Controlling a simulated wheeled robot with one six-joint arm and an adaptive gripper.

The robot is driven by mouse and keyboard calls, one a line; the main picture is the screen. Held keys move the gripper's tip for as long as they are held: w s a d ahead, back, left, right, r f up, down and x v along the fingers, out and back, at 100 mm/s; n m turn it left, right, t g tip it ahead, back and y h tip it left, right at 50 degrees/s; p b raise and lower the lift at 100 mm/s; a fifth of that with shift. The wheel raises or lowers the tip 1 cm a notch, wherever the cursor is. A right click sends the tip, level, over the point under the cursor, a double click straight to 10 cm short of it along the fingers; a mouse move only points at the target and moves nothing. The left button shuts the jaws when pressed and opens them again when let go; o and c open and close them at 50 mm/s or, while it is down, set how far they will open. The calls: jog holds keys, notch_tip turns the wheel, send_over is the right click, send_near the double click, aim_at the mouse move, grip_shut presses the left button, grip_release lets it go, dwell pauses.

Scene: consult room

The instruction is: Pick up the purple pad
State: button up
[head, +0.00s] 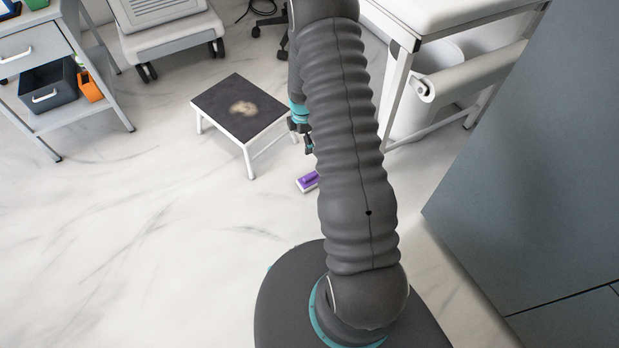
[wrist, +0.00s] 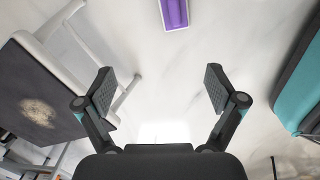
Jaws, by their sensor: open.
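The purple pad (head: 309,180) lies on the marble floor in the head view, on a white base, partly hidden behind my arm. It also shows in the wrist view (wrist: 174,13) at the top edge, cut off by the frame. My gripper (wrist: 160,82) is open and empty, with the pad beyond its fingertips and apart from them. In the head view my gripper (head: 308,148) shows only in part beside my arm, above the pad in the picture.
A low step stool (head: 239,107) with a dark, stained top stands left of my gripper; its legs are close by in the wrist view. A grey cart (head: 85,110) is at far left, and a couch frame (head: 400,85) at right. A grey cabinet (head: 540,190) fills the right side. Floor at left is clear.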

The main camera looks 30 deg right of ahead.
notch_tip(320, 180, down, 8)
jog(key=s+d+n, duration=0.1)
jog(key=n, duration=0.1)
send_over(310, 176)
jog(key=shift+g, duration=0.3)
jog(key=f, duration=0.7)
jog(key=shift+w+f, duration=0.1)
jog(key=shift+w, duration=0.3)
jog(key=shift+s+f+p, duration=0.15)
jog(key=shift+f, duration=1.5)
jog(key=shift+s+f+p, duration=0.15)
jog(key=shift+f, duration=1.45)
jog(key=c, duration=1.2)
